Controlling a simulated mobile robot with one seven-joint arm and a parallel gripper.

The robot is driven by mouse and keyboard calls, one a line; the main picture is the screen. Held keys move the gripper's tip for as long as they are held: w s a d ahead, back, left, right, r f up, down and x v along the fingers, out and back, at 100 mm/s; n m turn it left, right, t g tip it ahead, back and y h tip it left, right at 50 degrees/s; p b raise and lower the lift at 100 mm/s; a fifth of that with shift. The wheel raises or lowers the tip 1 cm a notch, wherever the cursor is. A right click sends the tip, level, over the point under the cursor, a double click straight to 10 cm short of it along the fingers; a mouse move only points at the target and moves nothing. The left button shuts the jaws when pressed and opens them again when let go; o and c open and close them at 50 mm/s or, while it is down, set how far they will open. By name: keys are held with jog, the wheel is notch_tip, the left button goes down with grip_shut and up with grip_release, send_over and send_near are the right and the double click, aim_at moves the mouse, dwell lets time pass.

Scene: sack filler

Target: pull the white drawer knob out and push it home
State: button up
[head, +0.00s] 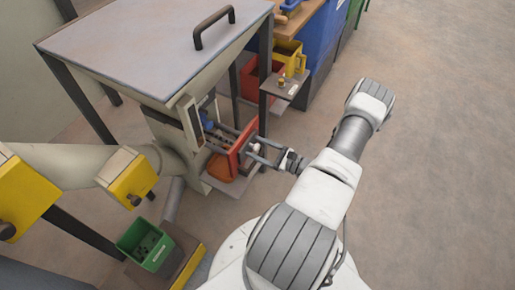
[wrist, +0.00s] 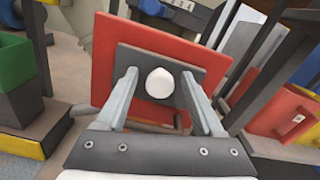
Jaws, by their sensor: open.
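The white knob (wrist: 160,83) sits on a dark plate (wrist: 182,60) in the middle of a red drawer front (wrist: 104,62). The red front (head: 235,160) stands out from the machine's body on rails in the head view. My gripper (wrist: 160,88) is open, with one finger on each side of the knob and gaps between fingers and knob. In the head view my gripper (head: 268,151) reaches the red front from the right, and the small white knob (head: 255,147) shows between its fingers. I cannot tell whether the fingertips touch the plate.
A grey-topped machine (head: 160,45) with a black handle stands above the drawer. An orange-brown sack (head: 222,168) lies below it. A small shelf (head: 285,84), red and yellow bins stand behind. A green bin (head: 145,245) is at lower left. The floor at right is clear.

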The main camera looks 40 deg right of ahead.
grip_shut()
dwell(0.4)
dwell(1.1)
